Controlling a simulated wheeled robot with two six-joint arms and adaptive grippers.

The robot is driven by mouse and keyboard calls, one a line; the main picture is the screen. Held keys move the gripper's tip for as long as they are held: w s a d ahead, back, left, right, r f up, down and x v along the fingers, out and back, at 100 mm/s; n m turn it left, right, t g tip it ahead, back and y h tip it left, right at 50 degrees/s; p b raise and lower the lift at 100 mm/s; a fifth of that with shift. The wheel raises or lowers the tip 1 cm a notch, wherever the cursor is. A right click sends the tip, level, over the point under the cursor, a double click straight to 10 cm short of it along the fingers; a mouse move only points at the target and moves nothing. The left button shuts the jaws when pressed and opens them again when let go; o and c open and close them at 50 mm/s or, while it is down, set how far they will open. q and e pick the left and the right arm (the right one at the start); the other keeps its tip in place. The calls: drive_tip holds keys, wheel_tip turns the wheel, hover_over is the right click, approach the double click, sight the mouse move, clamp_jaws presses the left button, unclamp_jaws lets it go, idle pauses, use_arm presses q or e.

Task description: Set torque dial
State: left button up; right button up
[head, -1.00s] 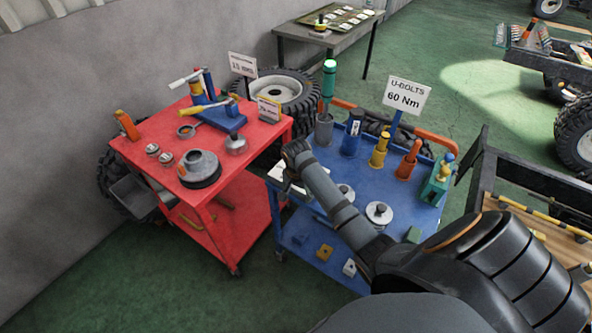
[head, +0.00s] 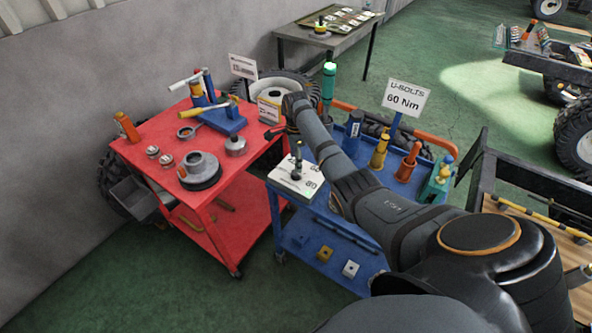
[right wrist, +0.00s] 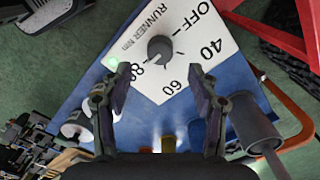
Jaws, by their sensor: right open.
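The torque dial is a dark round knob (head: 296,177) on a white panel (head: 312,183) at the near left corner of the blue cart. In the right wrist view the knob (right wrist: 160,48) sits among the marks OFF, 40, 60 and 80 on the panel (right wrist: 186,22); I cannot tell which mark it points at. My right gripper (right wrist: 159,74) is open and empty, its fingertips apart on either side below the knob in the picture, not touching it. In the head view my right wrist hangs above the panel. A sign (head: 408,97) reads "U-BOLTS 60 Nm". My left gripper is not in view.
The blue cart (head: 300,228) holds several coloured upright tools behind my arm. A red cart (head: 150,133) with parts stands left, close by the panel. In the right wrist view a grey cylindrical tool (right wrist: 252,122) stands right of the gripper.

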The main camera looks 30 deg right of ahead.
sight(296, 174)
wheel_tip(296, 174, down, 6)
drive_tip(key=shift+f, duration=0.15)
drive_tip(key=c, duration=1.2)
